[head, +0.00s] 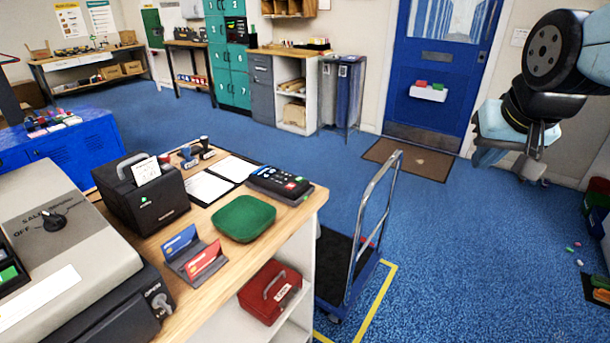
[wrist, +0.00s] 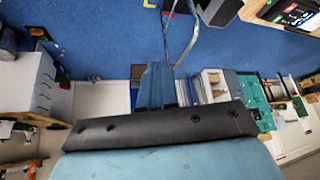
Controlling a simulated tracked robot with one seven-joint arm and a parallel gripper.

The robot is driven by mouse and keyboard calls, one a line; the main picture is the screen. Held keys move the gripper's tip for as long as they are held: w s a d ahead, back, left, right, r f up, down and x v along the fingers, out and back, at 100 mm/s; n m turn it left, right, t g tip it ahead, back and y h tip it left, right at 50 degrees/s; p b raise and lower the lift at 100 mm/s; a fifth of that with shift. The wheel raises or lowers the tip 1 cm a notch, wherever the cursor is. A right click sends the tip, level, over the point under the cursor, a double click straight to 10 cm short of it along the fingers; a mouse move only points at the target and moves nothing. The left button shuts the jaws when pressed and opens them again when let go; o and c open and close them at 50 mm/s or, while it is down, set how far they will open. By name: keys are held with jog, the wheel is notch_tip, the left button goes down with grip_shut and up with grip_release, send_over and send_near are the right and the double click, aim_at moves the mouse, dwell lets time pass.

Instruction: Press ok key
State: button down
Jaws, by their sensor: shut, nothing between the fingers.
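A black card terminal (head: 281,184) with a small lit screen and small coloured keys lies on the wooden counter top, near its far right corner. The key lettering is too small to read, so I cannot tell which key is ok. The terminal also shows at the top right of the wrist view (wrist: 298,17), partly cut off. My gripper (head: 528,172) hangs in the air at the right of the head view, far from the terminal, over the floor. Its fingers (wrist: 156,78) are shut and empty.
On the counter (head: 308,202) are a green tray (head: 244,218), a card holder (head: 195,258), a receipt printer (head: 142,195), and a cash register (head: 62,245). A hand trolley (head: 348,265) stands beside it.

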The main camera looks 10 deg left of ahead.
jog(key=w+a+y, duration=0.1)
jog(key=w+a, duration=0.7)
jog(key=y, duration=0.5)
send_over(302, 180)
notch_tip(302, 180, down, 9)
jog(key=shift+r+m+t, duration=0.2)
jog(key=shift+m+t, duration=0.1)
jog(key=shift+f, duration=0.15)
jog(key=shift+f, duration=4.3)
jog(key=shift+f, duration=0.1)
jog(key=shift+f, duration=0.25)
